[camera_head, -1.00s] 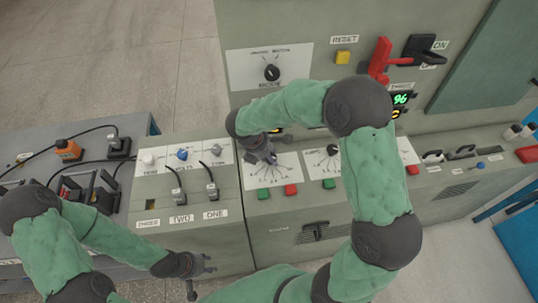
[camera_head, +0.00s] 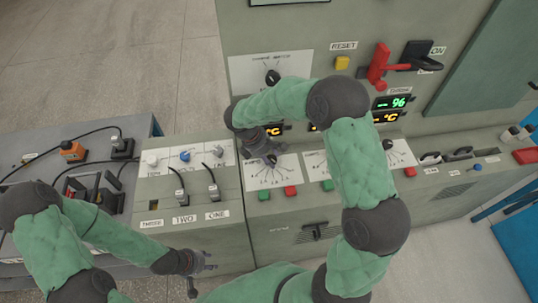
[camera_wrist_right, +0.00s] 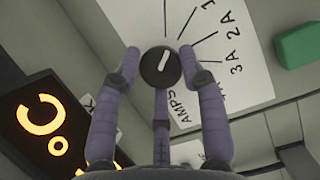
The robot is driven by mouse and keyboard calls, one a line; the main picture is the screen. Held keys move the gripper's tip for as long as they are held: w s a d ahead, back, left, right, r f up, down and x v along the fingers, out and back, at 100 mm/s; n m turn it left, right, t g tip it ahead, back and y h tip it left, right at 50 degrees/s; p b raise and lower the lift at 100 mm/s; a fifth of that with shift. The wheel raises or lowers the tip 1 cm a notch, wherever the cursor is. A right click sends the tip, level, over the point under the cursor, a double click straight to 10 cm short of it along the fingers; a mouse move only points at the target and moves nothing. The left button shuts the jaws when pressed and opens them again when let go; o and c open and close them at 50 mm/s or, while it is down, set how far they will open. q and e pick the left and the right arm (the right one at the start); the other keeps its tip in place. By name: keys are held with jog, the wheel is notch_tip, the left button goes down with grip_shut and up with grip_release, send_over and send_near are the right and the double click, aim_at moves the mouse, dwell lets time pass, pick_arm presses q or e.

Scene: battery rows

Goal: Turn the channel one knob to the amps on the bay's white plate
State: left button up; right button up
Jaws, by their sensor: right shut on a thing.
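The leftmost dial is a white plate (camera_head: 262,180) with fanned lines on the sloping console. Its black round knob (camera_wrist_right: 160,66) shows in the wrist view, its white pointer slanting up and slightly right. The plate there (camera_wrist_right: 253,60) carries "AMPS", "3A" and "2A". My right gripper (camera_head: 270,158) is over this dial, its fingers shut around the knob; the wrist view shows its fingertips (camera_wrist_right: 163,62) at the knob's sides. The knob is mostly hidden in the head view. My left gripper (camera_head: 205,276) is open and empty before the console's front.
Two more dials stand right of mine. Green (camera_head: 264,195) and red buttons sit below. Orange displays (camera_head: 386,118) are behind my arm.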

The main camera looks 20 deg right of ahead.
jog(key=shift+d+r+m, duration=0.1)
jog(key=shift+d+m, duration=0.05)
jog(key=shift+m, duration=0.45)
jog(key=o, duration=1.1)
jog(key=shift+s+d, duration=0.1)
jog(key=v, duration=1.2)
